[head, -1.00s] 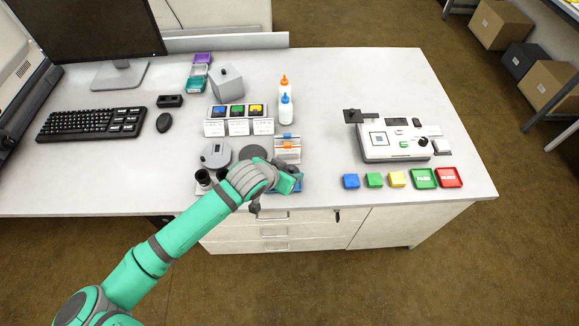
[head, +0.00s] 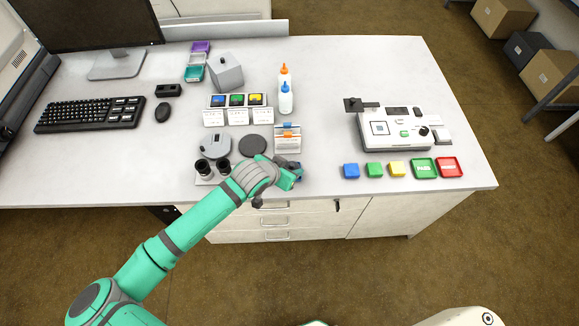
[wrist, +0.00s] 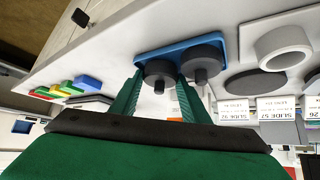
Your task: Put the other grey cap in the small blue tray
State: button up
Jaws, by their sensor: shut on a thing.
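The small blue tray (wrist: 180,50) shows in the wrist view, with two grey caps at it. One grey cap (wrist: 159,74) is between the fingers of my gripper (wrist: 160,80), which is shut on it. The held cap is at the tray's surface; I cannot tell if it touches. The other grey cap (wrist: 203,66) sits in the tray just right of my right finger, close to it. In the head view my gripper (head: 292,178) is low at the table's front edge and hides most of the tray and both caps.
A dark disc (head: 253,145), a grey round part (head: 216,146) and two black eyepieces (head: 213,168) stand left of my gripper. A slide holder (head: 287,140) is just behind it. Coloured trays and blocks (head: 375,170) lie to the right, with clear table between.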

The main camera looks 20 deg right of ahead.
jog(key=shift+a+f, duration=0.15)
jog(key=shift+a, duration=0.05)
jog(key=shift+s+d+f, duration=0.1)
jog(key=shift+s, duration=0.05)
jog(key=o, duration=1.1)
jog(key=shift+s, duration=0.1)
jog(key=shift+d, duration=0.1)
jog(key=shift+s, duration=0.1)
jog(key=shift+c, duration=0.9)
jog(key=shift+o, duration=1)
jog(key=shift+s+a+r, duration=0.1)
jog(key=shift+a+r, duration=0.15)
jog(key=shift+r, duration=0.15)
jog(key=shift+v, duration=3.1)
